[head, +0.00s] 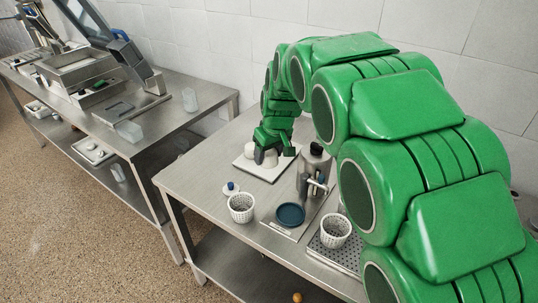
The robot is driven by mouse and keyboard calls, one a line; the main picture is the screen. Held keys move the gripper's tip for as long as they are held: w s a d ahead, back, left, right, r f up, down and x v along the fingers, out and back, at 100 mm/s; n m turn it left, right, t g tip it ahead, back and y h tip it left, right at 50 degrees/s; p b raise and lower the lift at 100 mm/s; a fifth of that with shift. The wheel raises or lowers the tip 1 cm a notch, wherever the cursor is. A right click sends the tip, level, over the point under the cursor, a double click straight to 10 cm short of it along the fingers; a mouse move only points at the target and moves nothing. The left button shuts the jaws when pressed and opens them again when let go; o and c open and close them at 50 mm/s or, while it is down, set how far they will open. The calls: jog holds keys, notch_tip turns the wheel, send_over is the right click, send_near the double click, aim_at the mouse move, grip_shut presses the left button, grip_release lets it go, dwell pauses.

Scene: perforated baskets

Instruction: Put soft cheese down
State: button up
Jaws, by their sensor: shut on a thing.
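My gripper (267,157) points down over a white board (262,173) at the back of the steel table. It is shut on a white soft cheese (271,161), low over the board; the fingers partly cover the cheese. I cannot tell whether the cheese touches the board. Another white, rounded piece (250,149) is on the board just left of the gripper. Two white perforated baskets stand nearer the front: one at the left (241,208), one at the right (336,231).
A metal device (314,172) with a black top stands close right of the board. A blue round dish (290,214) lies between the baskets. A small blue-topped item (230,187) stands behind the left basket. The table's left part is bare. Another steel table (185,102) stands left.

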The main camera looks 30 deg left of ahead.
jog(key=w+d, duration=0.2)
jog(key=w, duration=0.1)
send_over(271, 175)
jog(key=w, duration=0.2)
notch_tip(271, 175, down, 3)
jog(key=shift+m, duration=0.3)
jog(key=f, duration=0.1)
jog(key=w+a+f, duration=0.1)
jog(key=f, duration=0.1)
jog(key=w+a+f, duration=0.1)
jog(key=f, duration=0.1)
jog(key=shift+w, duration=0.2)
jog(key=shift+w+a+f, duration=0.35)
jog(key=shift+a+f, duration=0.05)
jog(key=shift+w+a+f, duration=0.2)
jog(key=shift+w+f, duration=0.1)
jog(key=shift+f, duration=1.7)
jog(key=o, duration=1.1)
